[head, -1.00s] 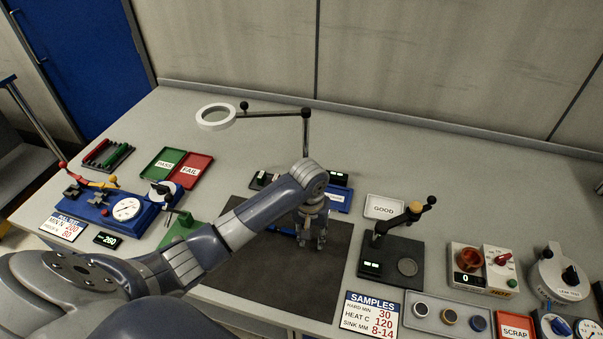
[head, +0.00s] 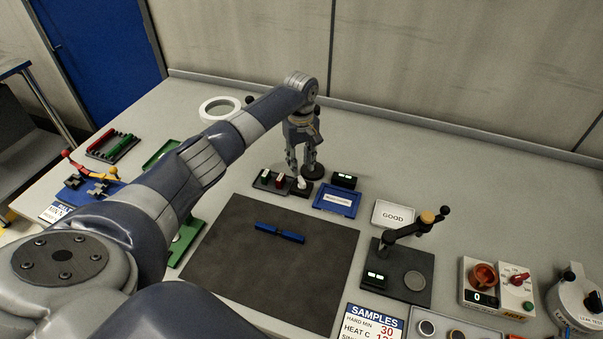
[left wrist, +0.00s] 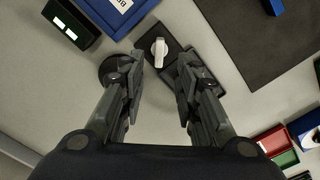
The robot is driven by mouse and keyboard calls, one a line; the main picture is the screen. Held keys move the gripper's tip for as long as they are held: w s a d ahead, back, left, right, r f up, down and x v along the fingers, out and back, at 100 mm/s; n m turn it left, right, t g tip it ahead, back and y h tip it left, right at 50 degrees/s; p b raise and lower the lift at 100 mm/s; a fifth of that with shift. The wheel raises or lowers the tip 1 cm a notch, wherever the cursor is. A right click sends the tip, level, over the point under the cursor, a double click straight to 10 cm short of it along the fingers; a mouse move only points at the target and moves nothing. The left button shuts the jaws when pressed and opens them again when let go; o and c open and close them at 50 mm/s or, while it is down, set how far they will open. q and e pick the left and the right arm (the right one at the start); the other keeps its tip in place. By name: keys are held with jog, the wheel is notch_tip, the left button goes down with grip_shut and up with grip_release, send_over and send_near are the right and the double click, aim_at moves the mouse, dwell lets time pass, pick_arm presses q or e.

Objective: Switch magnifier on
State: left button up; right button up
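The magnifier's white ring (head: 219,108) hangs at the back left of the bench in the head view. My arm hides most of its stand; a round black base (head: 313,173) shows beside my gripper. A small black box with a white rotary knob (head: 300,184) sits near that base; the knob shows clearly in the left wrist view (left wrist: 159,48). My left gripper (head: 301,170) is open and points down above this box. In the left wrist view the knob appears between the open fingertips (left wrist: 159,66), with nothing held. My right gripper is not in view.
A black display unit (head: 344,180) and a blue tray (head: 337,199) lie to the right. In front is a dark mat (head: 260,275) with a blue bar (head: 280,232).

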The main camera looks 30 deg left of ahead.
aim_at(301, 179)
pick_arm(q)
notch_tip(301, 179, down, 6)
jog(key=shift+r, duration=0.1)
grip_shut()
